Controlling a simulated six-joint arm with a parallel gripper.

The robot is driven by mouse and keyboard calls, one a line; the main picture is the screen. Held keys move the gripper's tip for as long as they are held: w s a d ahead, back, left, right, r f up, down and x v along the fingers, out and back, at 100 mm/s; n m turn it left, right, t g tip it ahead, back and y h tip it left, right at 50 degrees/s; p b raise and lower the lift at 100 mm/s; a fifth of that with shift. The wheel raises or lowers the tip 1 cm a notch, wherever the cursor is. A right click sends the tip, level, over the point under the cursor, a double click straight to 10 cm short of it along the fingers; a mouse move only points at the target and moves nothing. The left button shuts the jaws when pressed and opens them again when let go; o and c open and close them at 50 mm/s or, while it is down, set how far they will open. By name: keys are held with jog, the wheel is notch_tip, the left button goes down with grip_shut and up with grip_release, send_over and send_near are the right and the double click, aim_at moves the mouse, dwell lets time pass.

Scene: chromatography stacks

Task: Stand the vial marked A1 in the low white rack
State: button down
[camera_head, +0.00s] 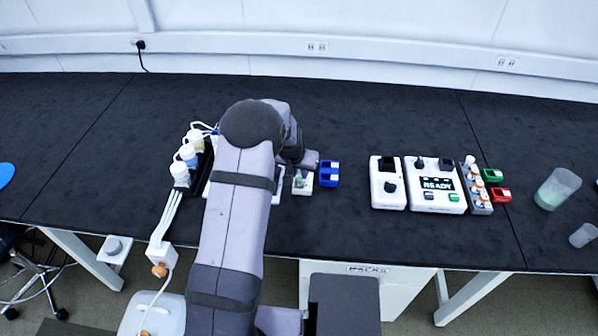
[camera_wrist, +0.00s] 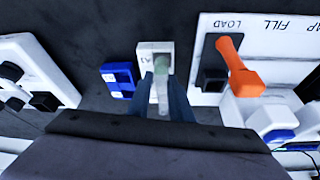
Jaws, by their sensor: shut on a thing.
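A vial (camera_wrist: 161,85) with a pale green top and a clear body is between the two fingers of my gripper (camera_wrist: 163,97), which is shut on it. The vial's far end is over a low white rack (camera_wrist: 144,48). Small dark marking like "A1" shows at the rack's left side beside the vial; I cannot tell which of them bears it. I also cannot tell whether the vial is seated in the rack or just above it. In the head view the white rack (camera_head: 302,189) is just right of my arm, with my gripper (camera_head: 303,168) over it.
A blue block (camera_head: 328,174) stands close to the rack's right. White instruments (camera_head: 437,190) and an orange-capped vial row (camera_head: 480,197) are farther right. The wrist view shows an orange lever (camera_wrist: 238,68) on a white panel marked LOAD and FILL. The bench between the blue block and instruments is clear.

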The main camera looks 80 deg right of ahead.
jog(key=shift+f+b, duration=0.85)
jog(key=shift+f, duration=0.3)
dwell(0.4)
jog(key=c, duration=1.5)
grip_release()
jog(key=shift+r, duration=0.15)
jog(key=shift+r+p, duration=2.75)
jog(key=shift+r, duration=1.15)
